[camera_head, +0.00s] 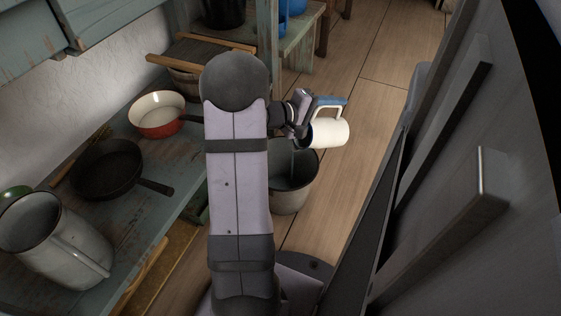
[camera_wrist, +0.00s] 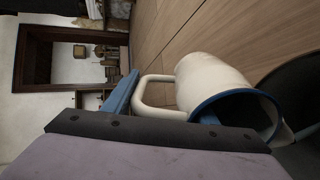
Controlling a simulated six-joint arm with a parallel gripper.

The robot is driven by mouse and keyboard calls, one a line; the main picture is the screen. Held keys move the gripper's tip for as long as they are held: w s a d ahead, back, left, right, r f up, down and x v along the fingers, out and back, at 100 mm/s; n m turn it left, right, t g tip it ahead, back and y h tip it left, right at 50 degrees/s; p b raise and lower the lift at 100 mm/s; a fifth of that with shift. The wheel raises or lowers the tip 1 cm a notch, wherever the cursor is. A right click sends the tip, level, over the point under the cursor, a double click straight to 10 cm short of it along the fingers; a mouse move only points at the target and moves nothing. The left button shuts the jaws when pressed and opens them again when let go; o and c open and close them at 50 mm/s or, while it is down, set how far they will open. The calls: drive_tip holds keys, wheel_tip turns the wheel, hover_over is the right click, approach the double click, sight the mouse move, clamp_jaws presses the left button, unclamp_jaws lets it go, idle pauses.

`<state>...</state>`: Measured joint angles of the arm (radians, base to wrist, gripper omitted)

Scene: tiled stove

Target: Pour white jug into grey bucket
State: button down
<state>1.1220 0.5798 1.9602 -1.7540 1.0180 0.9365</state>
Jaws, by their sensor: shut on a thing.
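The white jug (camera_head: 332,132) has a dark blue rim and a white handle. It lies tipped on its side in the air, its mouth facing left over the right part of the grey bucket (camera_head: 291,200). My gripper (camera_head: 322,103) is shut on the jug's handle. In the wrist view the jug (camera_wrist: 210,75) shows its blue-rimmed mouth, with the handle at a blue finger. The dark bucket (camera_wrist: 300,88) is partly in view at the right edge there. The bucket stands on the floor, its left side hidden behind my arm. I cannot tell whether liquid is flowing.
A worn blue-green bench (camera_head: 150,215) on the left holds a red-and-white pan (camera_head: 157,128), a black pan (camera_head: 107,170) and a large enamel pitcher (camera_head: 55,240). A large grey structure (camera_head: 480,150) stands on the right. Wooden floor (camera_head: 375,100) beyond the jug is clear.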

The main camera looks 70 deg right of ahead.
sight(317, 120)
drive_tip(key=shift+w+a+r+g+h+b, duration=0.15)
drive_tip(key=shift+w+a+g+h+b, duration=0.15)
drive_tip(key=shift+b, duration=0.85)
drive_tip(key=shift+w+a+r+g+h+b, duration=0.25)
drive_tip(key=shift+w+a+r+h+b, duration=0.25)
drive_tip(key=shift+b, duration=0.45)
drive_tip(key=shift+w+a+r+g+h+b, duration=0.2)
drive_tip(key=shift+w+a+r+g+b, duration=0.15)
drive_tip(key=shift+a+b, duration=0.45)
drive_tip(key=shift+w+a+r+h+b, duration=0.25)
drive_tip(key=shift+w+h+b, duration=0.05)
drive_tip(key=shift+b, duration=0.7)
drive_tip(key=shift+w+a+r+g+h+b, duration=0.3)
drive_tip(key=shift+w+a+r+g+h, duration=0.3)
drive_tip(key=shift+a+r+h, duration=0.15)
drive_tip(key=shift+w+a, duration=0.15)
drive_tip(key=shift+a, duration=0.1)
drive_tip(key=s+d+f+y+p, duration=0.1)
drive_tip(key=p, duration=0.1)
drive_tip(key=s+d+f+t+y+p, duration=0.1)
drive_tip(key=d+p, duration=0.1)
drive_tip(key=s+d+f+t+y+p, duration=0.1)
drive_tip(key=s+d+p, duration=0.1)
drive_tip(key=p, duration=0.1)
drive_tip(key=shift+d+y, duration=0.2)
drive_tip(key=shift+y, duration=0.15)
drive_tip(key=shift+f+b, duration=0.3)
drive_tip(key=shift+f, duration=0.05)
